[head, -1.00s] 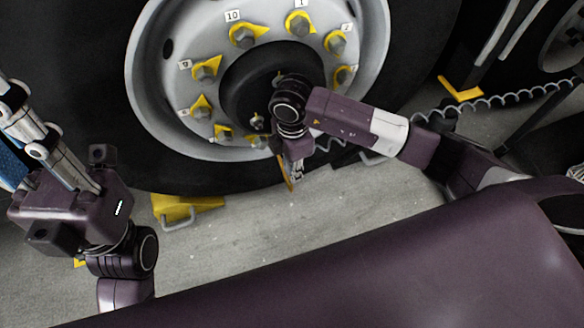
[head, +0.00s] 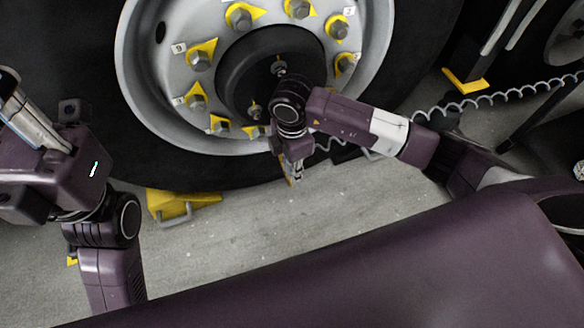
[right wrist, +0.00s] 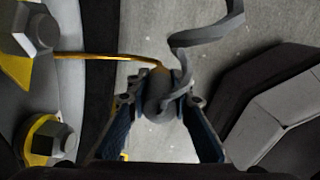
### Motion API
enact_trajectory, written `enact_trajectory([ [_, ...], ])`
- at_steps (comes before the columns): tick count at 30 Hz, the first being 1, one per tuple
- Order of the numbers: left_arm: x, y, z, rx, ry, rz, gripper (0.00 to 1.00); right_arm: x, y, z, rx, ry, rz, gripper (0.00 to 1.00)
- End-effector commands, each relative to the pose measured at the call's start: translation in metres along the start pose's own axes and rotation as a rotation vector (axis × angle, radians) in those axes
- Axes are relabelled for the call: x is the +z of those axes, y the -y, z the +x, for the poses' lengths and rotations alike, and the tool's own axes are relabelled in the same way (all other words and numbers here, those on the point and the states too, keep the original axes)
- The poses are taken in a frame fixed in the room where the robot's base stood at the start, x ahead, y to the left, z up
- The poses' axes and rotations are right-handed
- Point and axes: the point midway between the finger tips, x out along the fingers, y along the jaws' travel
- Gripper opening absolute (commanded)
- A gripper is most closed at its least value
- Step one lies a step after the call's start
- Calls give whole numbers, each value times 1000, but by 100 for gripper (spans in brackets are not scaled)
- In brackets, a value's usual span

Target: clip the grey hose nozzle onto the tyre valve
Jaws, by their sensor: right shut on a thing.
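The grey hose nozzle (right wrist: 160,97) is between the blue-padded fingers of my right gripper (right wrist: 160,112), which is shut on it. A grey hose (right wrist: 205,32) curls up from it in the right wrist view. The thin brass-coloured tyre valve stem (right wrist: 105,56) runs in from the left, and its end meets the top of the nozzle in the picture. I cannot tell if the two are joined. In the head view my right gripper (head: 294,172) points down in front of the wheel's lower rim. My left gripper (head: 28,115) is at the left edge, its fingertips cut off.
The wheel (head: 150,105) has several nuts with yellow pointers and numbered tags around a black hub. A yellow chock (head: 175,205) stands on the floor below the tyre. A coiled hose (head: 500,95) runs to the right. The floor between is clear.

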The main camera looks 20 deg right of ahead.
Motion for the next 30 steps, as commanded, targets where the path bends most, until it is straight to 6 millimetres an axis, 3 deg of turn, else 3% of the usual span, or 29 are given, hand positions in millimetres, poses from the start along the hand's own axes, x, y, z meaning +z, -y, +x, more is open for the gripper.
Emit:
enact_trajectory([
  [30,-2,-1,2,10,-23,3,24,0,0,21,0,0,0,0],
])
